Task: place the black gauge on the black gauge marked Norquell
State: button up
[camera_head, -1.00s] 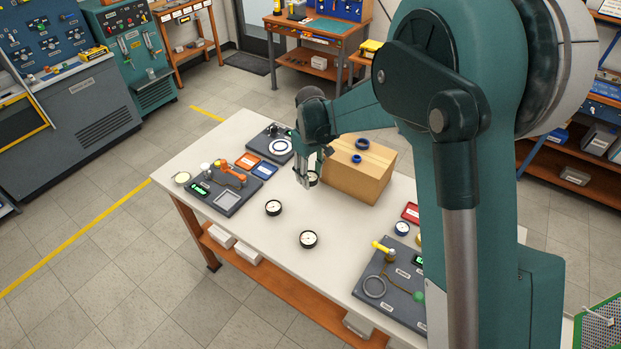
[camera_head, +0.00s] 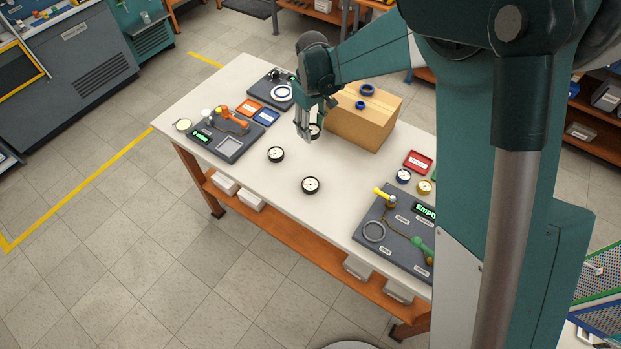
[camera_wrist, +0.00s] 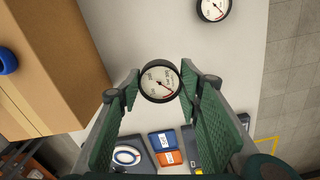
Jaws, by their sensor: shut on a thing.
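My gripper (camera_head: 308,136) is shut on a black-rimmed gauge with a white dial (camera_head: 314,131), at the left side of the cardboard box. In the wrist view the held gauge (camera_wrist: 160,81) sits between the two fingertips, its face toward the camera. Whether it is clear of the tabletop is hard to tell. Two other black gauges lie face up on the white table: one (camera_head: 276,154) left of and nearer than my gripper, another (camera_head: 310,185) farther toward the front edge. One black gauge also shows at the top of the wrist view (camera_wrist: 213,9). I cannot read the name Norquell on any.
The cardboard box (camera_head: 365,120) with blue rings on top stands close to my gripper's right. A grey fixture with an orange handle (camera_head: 226,140) is at left, and another grey panel (camera_head: 393,235) at right. The white table (camera_head: 250,180) is bare around the two loose gauges.

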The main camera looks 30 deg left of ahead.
jog(key=s+d+r, duration=0.2)
jog(key=s+d, duration=0.6)
jog(key=s, duration=0.4)
jog(key=shift+s+n, duration=0.2)
jog(key=shift+n, duration=0.2)
send_over(311, 184)
jog(key=shift+f, duration=2.95)
jog(key=shift+f, duration=2.05)
jog(key=shift+f, duration=0.2)
jog(key=o, duration=0.9)
